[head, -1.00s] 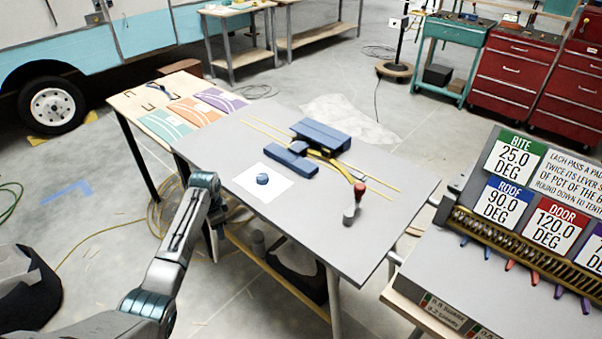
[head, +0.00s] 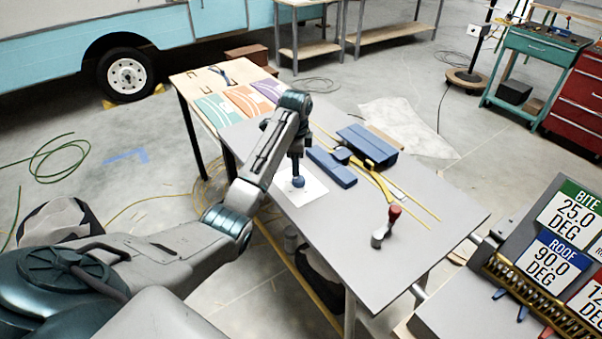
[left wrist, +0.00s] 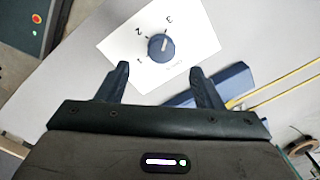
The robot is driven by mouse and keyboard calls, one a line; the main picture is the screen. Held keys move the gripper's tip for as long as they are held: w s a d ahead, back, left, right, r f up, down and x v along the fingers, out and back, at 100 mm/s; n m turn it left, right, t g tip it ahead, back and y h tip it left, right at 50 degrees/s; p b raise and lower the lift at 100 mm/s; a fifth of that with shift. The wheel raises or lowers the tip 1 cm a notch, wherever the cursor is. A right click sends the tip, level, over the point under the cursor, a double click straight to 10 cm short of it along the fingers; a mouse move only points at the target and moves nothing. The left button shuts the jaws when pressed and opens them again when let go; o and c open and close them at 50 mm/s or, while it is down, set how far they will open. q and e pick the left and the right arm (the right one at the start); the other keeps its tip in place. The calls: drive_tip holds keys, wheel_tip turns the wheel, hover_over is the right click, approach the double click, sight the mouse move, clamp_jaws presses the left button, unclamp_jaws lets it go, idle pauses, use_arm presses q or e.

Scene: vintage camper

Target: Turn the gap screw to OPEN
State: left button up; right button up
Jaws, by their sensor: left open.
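The gap screw looks to be the round blue knob (head: 298,183) on a white card (head: 316,191) on the grey table. In the left wrist view the knob (left wrist: 161,47) sits among the printed marks 1, 2 and 3, with a small word too blurred to read. A short light line on the knob points roughly between 2 and 3. My left gripper (head: 297,172) hangs above the knob in the head view. In the left wrist view its fingers (left wrist: 158,70) are open and empty, with the knob just beyond their tips. My right gripper is not in view.
Blue clamp-like blocks (head: 331,167) with yellow rails stand right of the card. A red-handled lever (head: 393,215) stands near the table's right end. Coloured sheets (head: 246,101) lie on the wooden table behind. A sign board (head: 560,262) with angle cards is at far right.

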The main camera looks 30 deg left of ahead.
sight(298, 179)
use_arm(q)
drive_tip(key=f, duration=0.3)
drive_tip(key=f+p, duration=0.1)
drive_tip(key=f, duration=0.1)
drive_tip(key=shift+w, duration=0.25)
drive_tip(key=shift+w+a+f+p, duration=0.1)
drive_tip(key=shift+f+p, duration=0.2)
drive_tip(key=shift+f, duration=1)
drive_tip(key=shift+c, duration=0.9)
drive_tip(key=c, duration=0.8)
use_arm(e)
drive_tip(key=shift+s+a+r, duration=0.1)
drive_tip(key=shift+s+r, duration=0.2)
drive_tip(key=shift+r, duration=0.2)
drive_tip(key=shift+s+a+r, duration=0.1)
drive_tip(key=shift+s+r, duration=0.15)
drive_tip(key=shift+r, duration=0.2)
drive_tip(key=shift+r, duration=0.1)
